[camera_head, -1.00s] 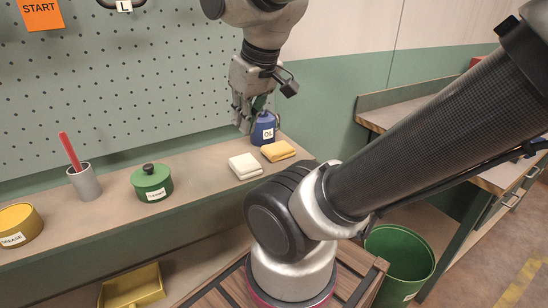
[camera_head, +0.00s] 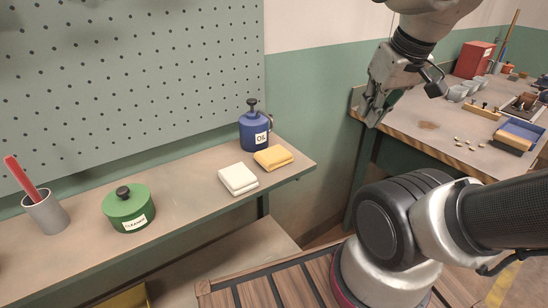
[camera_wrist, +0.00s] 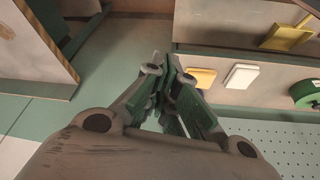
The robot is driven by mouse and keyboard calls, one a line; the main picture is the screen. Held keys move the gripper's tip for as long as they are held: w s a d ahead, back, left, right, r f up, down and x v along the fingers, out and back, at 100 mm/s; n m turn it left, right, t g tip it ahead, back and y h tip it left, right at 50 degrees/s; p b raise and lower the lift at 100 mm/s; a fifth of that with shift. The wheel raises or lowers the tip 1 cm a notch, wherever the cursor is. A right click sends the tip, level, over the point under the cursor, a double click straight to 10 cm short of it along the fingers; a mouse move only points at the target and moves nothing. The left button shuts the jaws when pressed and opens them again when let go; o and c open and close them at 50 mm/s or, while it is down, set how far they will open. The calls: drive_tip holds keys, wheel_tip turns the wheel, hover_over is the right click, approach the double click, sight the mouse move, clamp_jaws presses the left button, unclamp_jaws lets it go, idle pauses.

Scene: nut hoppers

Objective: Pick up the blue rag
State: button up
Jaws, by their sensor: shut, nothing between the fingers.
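No blue rag shows in either view. A white folded rag (camera_head: 238,178) and a yellow folded rag (camera_head: 273,157) lie side by side on the wall shelf, near its right end. They also show in the wrist view, the yellow rag (camera_wrist: 201,78) beside the white rag (camera_wrist: 241,76). My gripper (camera_head: 369,116) is shut and empty. It is in the air to the right of the shelf, apart from both rags. In the wrist view the closed fingers (camera_wrist: 166,66) show nothing between them.
A blue oil can (camera_head: 254,130), a green cleaner tin (camera_head: 128,209) and a grey cup (camera_head: 46,211) with a red stick stand on the shelf (camera_head: 178,212). A workbench (camera_head: 410,122) at the right carries cups, a red box (camera_head: 474,60), a blue tray (camera_head: 522,132) and small loose parts.

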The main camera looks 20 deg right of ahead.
drive_tip(key=o, duration=1.4)
drive_tip(key=w+a+f+m+g+y, duration=0.2)
drive_tip(key=w+a+m, duration=0.2)
drive_tip(key=w+m, duration=0.2)
drive_tip(key=shift+w+a, duration=0.2)
drive_tip(key=shift+w, duration=0.5)
drive_tip(key=m+g+y, duration=0.2)
drive_tip(key=m+g, duration=0.1)
drive_tip(key=m, duration=0.5)
approach(275, 153)
drive_tip(key=shift+s+d+f, duration=0.1)
drive_tip(key=shift+d+f, duration=0.2)
drive_tip(key=shift+f, duration=0.05)
drive_tip(key=shift+w+a+f+m, duration=0.25)
drive_tip(key=shift+a+f+m, duration=0.1)
drive_tip(key=shift+f+m, duration=0.2)
drive_tip(key=x, duration=0.6)
drive_tip(key=shift+s+a+f, duration=0.2)
drive_tip(key=shift+a, duration=0.3)
drive_tip(key=shift+f, duration=0.5)
drive_tip(key=c, duration=0.7)
